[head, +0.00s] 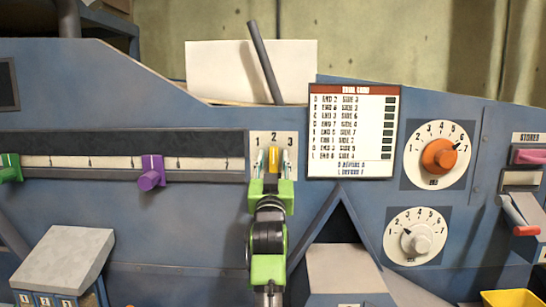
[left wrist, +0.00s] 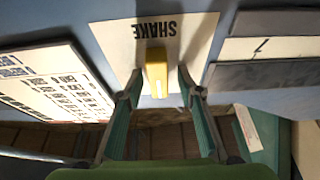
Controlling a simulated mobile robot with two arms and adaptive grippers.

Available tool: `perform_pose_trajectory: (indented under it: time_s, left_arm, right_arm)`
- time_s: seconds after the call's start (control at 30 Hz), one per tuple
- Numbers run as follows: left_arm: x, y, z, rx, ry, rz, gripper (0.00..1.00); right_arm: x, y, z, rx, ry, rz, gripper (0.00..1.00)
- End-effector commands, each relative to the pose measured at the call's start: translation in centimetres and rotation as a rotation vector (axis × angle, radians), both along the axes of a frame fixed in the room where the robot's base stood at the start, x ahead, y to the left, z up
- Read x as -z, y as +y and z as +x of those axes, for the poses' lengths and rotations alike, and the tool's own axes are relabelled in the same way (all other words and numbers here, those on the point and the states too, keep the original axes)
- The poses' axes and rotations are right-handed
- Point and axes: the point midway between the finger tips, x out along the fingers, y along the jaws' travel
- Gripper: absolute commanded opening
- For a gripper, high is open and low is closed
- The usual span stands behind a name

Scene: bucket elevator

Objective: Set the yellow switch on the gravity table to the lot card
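The yellow switch (head: 273,157) sits on a white plate (head: 289,143) marked 1, 2, 3 on the blue gravity table. It stands below the 2. In the left wrist view the yellow switch (left wrist: 157,75) juts from a plate labelled SHAKE (left wrist: 195,30). My left gripper (head: 272,172) is at the switch; in the wrist view its two fingers (left wrist: 158,88) stand open on either side, with a visible gap to each. The card (head: 353,130) with a red header and printed rows hangs to the right of the switch; its text is too small to read surely. My right gripper is not in view.
An orange dial (head: 439,156) and a white dial (head: 415,236) are to the right. A slot with a purple slider (head: 151,173) and a green slider (head: 10,168) runs left. A red-tipped lever (head: 520,216) is at the right edge. A grey rod (head: 264,62) stands above.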

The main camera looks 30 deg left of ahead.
Motion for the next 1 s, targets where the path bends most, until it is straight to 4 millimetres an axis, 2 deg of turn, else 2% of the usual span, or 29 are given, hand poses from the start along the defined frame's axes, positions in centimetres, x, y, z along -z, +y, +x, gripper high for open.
perform_pose_trajectory:
  time_s: [0.17,0.3,0.67,1.0]
  left_arm:
    - [-0.1,0.0,0.0,0.0,-0.001,0.001,0.33]
    - [-0.1,0.0,0.0,0.0,-0.001,0.001,0.0]
    - [-0.1,0.1,0.0,-0.002,0.014,0.023,0.0]
    - [-0.4,0.0,0.1,-0.001,0.124,0.198,0.0]
  right_arm:
    - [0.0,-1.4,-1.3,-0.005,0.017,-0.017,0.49]
    - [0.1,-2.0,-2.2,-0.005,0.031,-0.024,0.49]
    - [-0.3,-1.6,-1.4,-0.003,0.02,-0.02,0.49]
    - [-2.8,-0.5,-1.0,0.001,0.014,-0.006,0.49]
